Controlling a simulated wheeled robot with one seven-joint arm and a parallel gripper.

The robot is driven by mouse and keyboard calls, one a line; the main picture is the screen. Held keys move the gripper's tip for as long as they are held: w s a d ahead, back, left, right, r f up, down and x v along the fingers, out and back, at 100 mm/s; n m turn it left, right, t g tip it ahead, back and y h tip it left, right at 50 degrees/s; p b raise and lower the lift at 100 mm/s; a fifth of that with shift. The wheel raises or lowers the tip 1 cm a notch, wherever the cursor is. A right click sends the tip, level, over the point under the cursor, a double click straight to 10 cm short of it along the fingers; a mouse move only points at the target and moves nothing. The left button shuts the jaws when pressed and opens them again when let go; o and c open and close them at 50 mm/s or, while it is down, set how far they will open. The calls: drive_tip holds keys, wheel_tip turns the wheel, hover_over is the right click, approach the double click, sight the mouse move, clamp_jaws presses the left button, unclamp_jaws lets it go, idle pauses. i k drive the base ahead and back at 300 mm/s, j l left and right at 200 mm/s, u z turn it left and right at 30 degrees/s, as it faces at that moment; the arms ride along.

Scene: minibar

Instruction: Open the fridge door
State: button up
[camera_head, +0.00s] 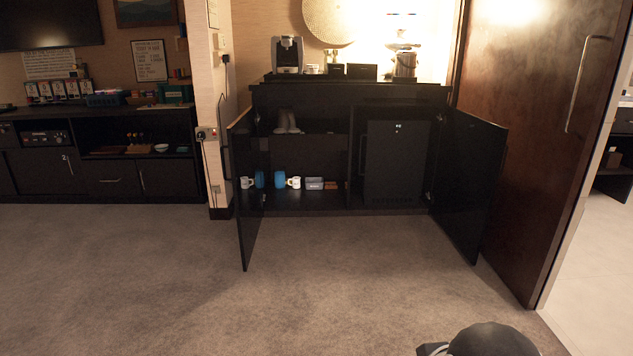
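The fridge (393,160) is a dark, box-like unit inside the right compartment of the black cabinet (300,202). Its flat front door is shut, with a small light mark near the top. The cabinet's right door (470,180) stands swung open to the right of the fridge. The cabinet's left door (246,190) is also open. A dark rounded part of my arm shows at the bottom edge, far in front of the cabinet. My gripper's fingers are not visible.
Carpet (330,290) lies clear in front of the cabinet. A large brown wooden door (535,130) stands at the right. Mugs (294,182) sit on the left compartment's lower shelf.

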sight(396, 152)
drive_tip(key=i, duration=1.1)
drive_tip(key=i+j, duration=0.1)
drive_tip(key=i, duration=2.05)
drive_tip(key=i+j+z, duration=0.1)
drive_tip(key=i, duration=0.95)
